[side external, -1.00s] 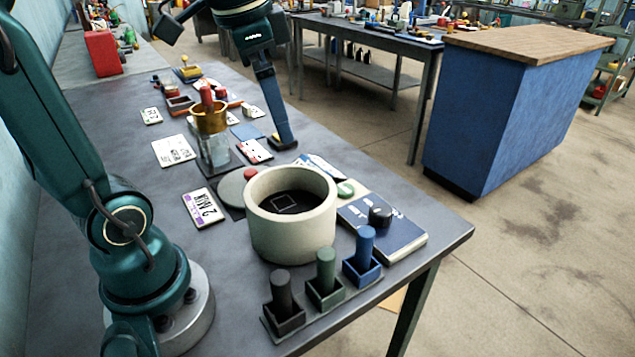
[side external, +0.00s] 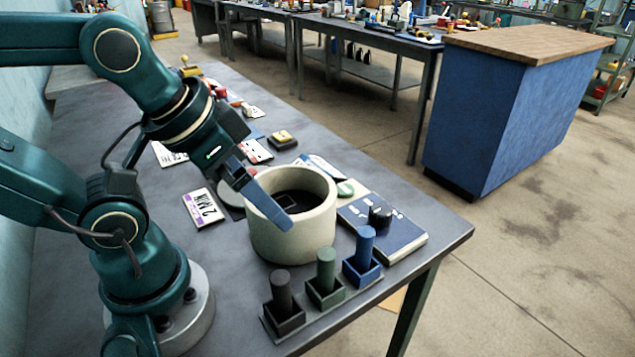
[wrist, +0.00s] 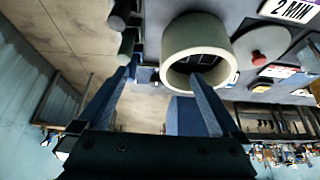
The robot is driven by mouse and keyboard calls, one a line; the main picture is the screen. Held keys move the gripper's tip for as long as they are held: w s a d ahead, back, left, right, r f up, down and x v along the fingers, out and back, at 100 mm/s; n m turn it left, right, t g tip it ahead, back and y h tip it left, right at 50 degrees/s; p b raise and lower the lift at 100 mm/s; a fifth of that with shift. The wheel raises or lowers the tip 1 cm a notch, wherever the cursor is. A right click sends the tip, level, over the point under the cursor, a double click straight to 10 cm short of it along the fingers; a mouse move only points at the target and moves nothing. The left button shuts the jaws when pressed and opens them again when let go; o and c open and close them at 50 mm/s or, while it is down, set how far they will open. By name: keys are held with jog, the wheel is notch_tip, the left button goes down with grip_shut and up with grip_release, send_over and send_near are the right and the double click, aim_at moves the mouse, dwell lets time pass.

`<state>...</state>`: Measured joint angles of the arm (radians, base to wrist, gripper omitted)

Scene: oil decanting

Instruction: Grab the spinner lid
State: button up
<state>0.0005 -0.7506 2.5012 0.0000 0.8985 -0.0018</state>
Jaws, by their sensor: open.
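The spinner lid (wrist: 268,40) is a flat grey disc with a red knob (wrist: 257,58). In the wrist view it lies at the upper right, beside the pale round pot (wrist: 164,58). In the side view my gripper and the pot hide most of it. My gripper (wrist: 165,70) is open and empty, with its two blue fingers spread. In the side view the gripper (side external: 270,205) is tilted, and its visible finger reaches across the front left of the pot (side external: 292,228). I cannot tell whether that finger touches the pot.
Black, green and blue pegs (side external: 326,268) stand in square holders in front of the pot. A dark block with a yellow top (side external: 283,138) sits behind the pot.

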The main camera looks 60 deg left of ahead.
jog(key=c, duration=0.4)
